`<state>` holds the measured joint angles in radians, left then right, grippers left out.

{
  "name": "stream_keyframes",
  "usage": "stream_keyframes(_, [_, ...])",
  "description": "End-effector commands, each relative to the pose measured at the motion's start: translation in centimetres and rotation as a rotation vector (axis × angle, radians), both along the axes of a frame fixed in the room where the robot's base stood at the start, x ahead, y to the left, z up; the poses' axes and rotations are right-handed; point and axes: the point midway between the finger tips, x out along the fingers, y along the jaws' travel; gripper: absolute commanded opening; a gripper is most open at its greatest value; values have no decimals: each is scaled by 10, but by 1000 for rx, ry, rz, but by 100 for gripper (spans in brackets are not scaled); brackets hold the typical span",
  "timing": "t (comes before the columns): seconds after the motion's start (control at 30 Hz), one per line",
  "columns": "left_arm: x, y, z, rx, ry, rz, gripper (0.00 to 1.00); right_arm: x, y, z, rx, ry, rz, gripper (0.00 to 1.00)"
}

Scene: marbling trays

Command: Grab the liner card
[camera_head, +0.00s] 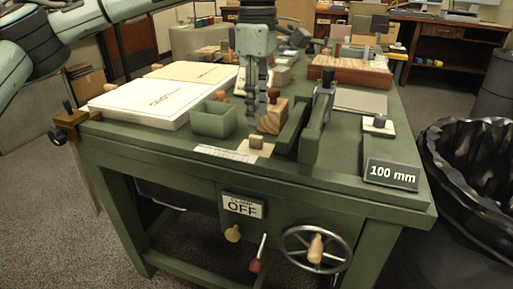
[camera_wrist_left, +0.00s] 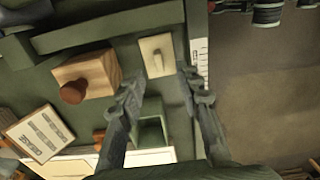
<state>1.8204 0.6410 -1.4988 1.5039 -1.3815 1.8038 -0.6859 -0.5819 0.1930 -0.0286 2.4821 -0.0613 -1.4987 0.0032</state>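A small cream card (camera_head: 268,150) with a small upright tab or block on it lies near the front edge of the green bench; I take it as the liner card. It also shows in the left wrist view (camera_wrist_left: 151,69), just beyond my fingertips. A second pale card (camera_head: 367,128) with a dark knob lies farther right, so I cannot be sure which is meant. My left gripper (camera_head: 260,118) points down over the bench, behind the nearer card. In the left wrist view its fingers (camera_wrist_left: 162,86) are apart, with nothing between them. My right gripper is not in view.
A wooden block with a brown knob (camera_wrist_left: 84,80) and green upright bars (camera_head: 312,138) stand close beside the nearer card. A green open box (camera_head: 214,121) and a white stack (camera_head: 140,110) are to the left. A 100 mm sign (camera_head: 391,174) is at the right corner.

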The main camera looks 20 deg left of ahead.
Motion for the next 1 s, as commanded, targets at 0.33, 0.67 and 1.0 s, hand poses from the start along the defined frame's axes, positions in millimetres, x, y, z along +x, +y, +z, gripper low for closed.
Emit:
stream_keyframes(0.33, [2,4,-48,0,1,-2,34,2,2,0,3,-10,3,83])
stream_keyframes(0.67, [2,4,-59,-1,-1,-2,34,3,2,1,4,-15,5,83])
stream_keyframes(1.0, [2,4,-59,-1,-1,-2,0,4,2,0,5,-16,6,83])
